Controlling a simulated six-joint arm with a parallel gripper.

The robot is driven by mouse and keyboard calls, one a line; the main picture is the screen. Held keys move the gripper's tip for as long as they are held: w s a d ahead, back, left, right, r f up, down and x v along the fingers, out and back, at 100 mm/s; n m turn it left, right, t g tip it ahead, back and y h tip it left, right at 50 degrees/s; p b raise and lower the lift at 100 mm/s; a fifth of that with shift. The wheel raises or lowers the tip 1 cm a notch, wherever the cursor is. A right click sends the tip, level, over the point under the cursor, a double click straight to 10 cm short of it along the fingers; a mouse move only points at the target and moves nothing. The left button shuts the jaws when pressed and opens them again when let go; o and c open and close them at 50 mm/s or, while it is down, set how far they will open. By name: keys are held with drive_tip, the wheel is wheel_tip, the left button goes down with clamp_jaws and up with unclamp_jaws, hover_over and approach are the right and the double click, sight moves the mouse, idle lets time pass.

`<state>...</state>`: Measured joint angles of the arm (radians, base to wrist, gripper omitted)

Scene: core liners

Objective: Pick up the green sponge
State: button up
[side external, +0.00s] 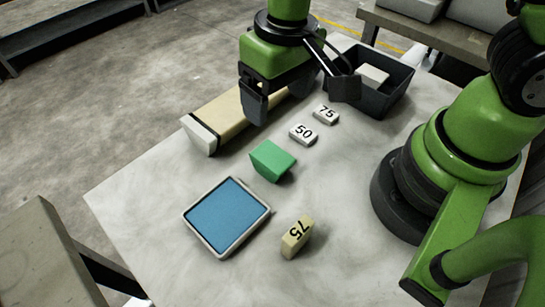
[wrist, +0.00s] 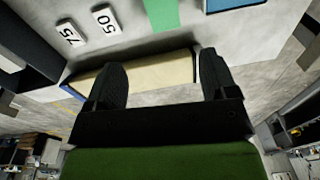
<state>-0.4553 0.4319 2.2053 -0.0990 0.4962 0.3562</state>
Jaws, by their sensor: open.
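The green sponge (side external: 272,160) lies on the pale table near the middle in the side external view. In the wrist view, part of the green sponge (wrist: 161,14) shows at the top edge, cut off by the frame. My gripper (side external: 299,103) is open above the long beige core liner (side external: 222,120), behind the sponge and apart from it. In the wrist view my gripper's two fingers (wrist: 168,82) are spread, with the beige liner (wrist: 152,75) beyond them. I cannot tell whether a finger touches the liner.
A blue pad in a pale tray (side external: 264,217) lies in front of the sponge. White blocks marked 50 (side external: 303,134) and 75 (side external: 326,115) lie behind it. A beige block marked 75 (side external: 297,237) stands near the front. A dark bin (side external: 393,98) holds a pale block (side external: 372,76).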

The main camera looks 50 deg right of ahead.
hover_over(273, 156)
drive_tip(key=shift+n+g, duration=0.3)
drive_tip(key=f, duration=0.7)
drive_tip(key=shift+s+f, duration=0.25)
drive_tip(key=shift+f, duration=0.05)
drive_tip(key=shift+w+f, duration=0.15)
drive_tip(key=shift+f, duration=1.4)
drive_tip(key=shift+w+f, duration=0.1)
drive_tip(key=shift+f, duration=1.4)
drive_tip(key=c, duration=1)
